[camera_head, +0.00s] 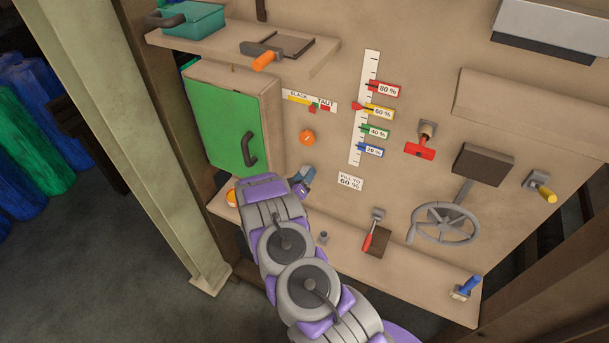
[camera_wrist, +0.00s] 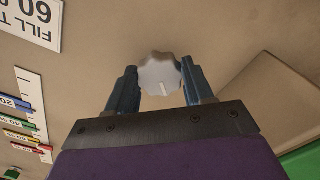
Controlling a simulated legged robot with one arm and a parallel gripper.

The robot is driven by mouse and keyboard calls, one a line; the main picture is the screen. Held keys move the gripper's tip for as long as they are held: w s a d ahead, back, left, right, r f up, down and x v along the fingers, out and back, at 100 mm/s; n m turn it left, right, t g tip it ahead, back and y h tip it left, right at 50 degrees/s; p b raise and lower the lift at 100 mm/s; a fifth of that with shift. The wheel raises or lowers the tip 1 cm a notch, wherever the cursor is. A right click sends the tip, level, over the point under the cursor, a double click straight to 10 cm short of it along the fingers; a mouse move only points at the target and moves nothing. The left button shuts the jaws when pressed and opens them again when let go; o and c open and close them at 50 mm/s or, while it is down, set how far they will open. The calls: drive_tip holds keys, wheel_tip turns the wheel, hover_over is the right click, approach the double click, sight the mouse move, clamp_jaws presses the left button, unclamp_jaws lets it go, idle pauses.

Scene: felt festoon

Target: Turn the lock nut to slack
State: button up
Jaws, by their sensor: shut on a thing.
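A pale grey lobed knob (camera_wrist: 160,72) with a white mark on its face sits between the two blue fingers of my gripper (camera_wrist: 161,88) in the wrist view. It seems to be the lock nut, though no label on it shows. My gripper is shut on it, one finger on each side. In the head view my gripper (camera_head: 302,182) is at the panel, below an orange knob (camera_head: 307,137), and mostly hides the grey knob. The slack–taut scale (camera_head: 309,100) is above the orange knob, with a small red pointer (camera_head: 312,108) right of its middle.
A green cabinet door (camera_head: 221,122) is left of my gripper. A level gauge (camera_head: 364,108) with coloured percent tags and a "fill to 60 %" label (camera_head: 350,181) are to the right. A handwheel (camera_head: 444,222) and a red-handled lever (camera_head: 369,233) stand further right.

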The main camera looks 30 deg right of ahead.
drive_tip(key=shift+w+a+r, duration=0.1)
drive_tip(key=shift+w+r, duration=0.05)
idle(0.3)
drive_tip(key=o, duration=1)
drive_tip(key=shift+o, duration=0.2)
drive_tip(key=b+v, duration=0.1)
drive_tip(key=v, duration=1.6)
drive_tip(key=shift+a, duration=0.25)
drive_tip(key=shift+f, duration=0.25)
